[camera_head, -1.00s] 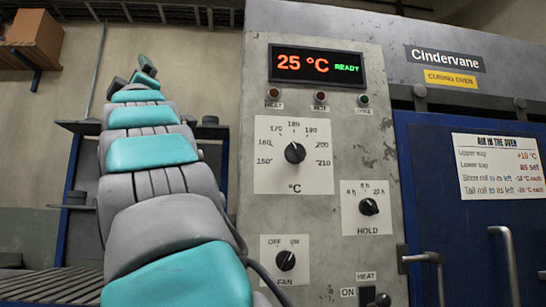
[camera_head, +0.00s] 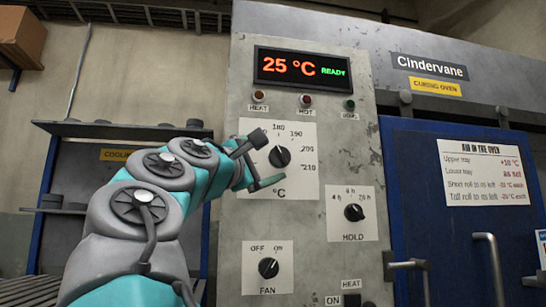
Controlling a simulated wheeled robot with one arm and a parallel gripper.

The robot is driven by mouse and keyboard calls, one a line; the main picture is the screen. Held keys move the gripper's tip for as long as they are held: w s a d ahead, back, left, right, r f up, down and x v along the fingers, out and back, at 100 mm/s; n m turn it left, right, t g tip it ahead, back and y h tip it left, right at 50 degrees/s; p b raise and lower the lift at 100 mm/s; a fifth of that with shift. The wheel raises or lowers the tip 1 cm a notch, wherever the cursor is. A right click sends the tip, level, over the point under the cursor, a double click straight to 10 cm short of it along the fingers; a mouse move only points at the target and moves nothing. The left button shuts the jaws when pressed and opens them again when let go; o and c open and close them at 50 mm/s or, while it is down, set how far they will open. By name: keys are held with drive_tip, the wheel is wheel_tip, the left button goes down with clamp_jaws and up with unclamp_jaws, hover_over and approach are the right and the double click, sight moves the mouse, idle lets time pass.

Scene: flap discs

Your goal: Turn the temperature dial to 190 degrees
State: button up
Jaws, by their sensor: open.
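The temperature dial (camera_head: 279,157) is a black knob on a white scale plate (camera_head: 304,184) on the oven's grey control panel. Labels 180, 190, 200 and 210 show on the scale; my gripper covers its left side. The dial's mark is small and seems to point roughly upward; I cannot read its exact setting. My gripper (camera_head: 261,161) is open just left of the dial, with one finger above and one below its height. I cannot tell whether either finger touches it. The display (camera_head: 297,68) reads 25 °C and READY.
The HOLD knob (camera_head: 354,212) is below right of the dial, the FAN knob (camera_head: 268,268) below it. Three small lamps (camera_head: 305,101) sit above. A HEAT switch (camera_head: 352,300) is at the bottom. The blue oven door (camera_head: 415,180) has handles. Shelves (camera_head: 125,130) stand behind my arm.

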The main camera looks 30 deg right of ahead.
sight(280, 155)
drive_tip(key=x, duration=0.4)
drive_tip(key=shift+w+d, duration=0.15)
drive_tip(key=shift+w, duration=0.05)
drive_tip(key=shift+w+d+r, duration=0.1)
drive_tip(key=shift+d+r, duration=0.15)
drive_tip(key=shift+d, duration=0.1)
drive_tip(key=c, duration=1.4)
drive_tip(key=shift+r+p, duration=0.1)
drive_tip(key=shift+p, duration=0.45)
